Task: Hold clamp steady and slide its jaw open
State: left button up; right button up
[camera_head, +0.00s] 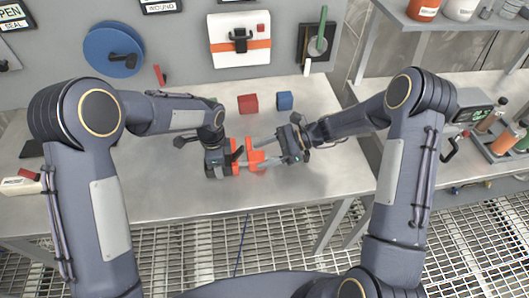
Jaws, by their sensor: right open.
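The orange-red clamp (254,157) lies on the grey steel bench (320,185), in the middle of the head view, between my two grippers. My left gripper (236,160) is at the clamp's left end, very close to it or touching. Its fingers are small and partly hidden against the clamp, so I cannot see whether they grip it. My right gripper (267,150) is open, at the clamp's right side with its fingers pointing left towards the orange jaw. Whether a finger touches the jaw is not clear.
A red cube (248,103) and a blue cube (284,101) sit behind the clamp. A blue wheel (112,50), a white case (240,40) and a green-handled panel (320,40) are on the back wall. Bottles (506,137) stand on the right bench. The bench front is clear.

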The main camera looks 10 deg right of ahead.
grip_shut()
pick_arm(q)
jog(key=shift+a, duration=0.1)
pick_arm(e)
jog(key=d, duration=0.8)
jog(key=shift+a, duration=0.1)
grip_release()
jog(key=v, duration=1.2)
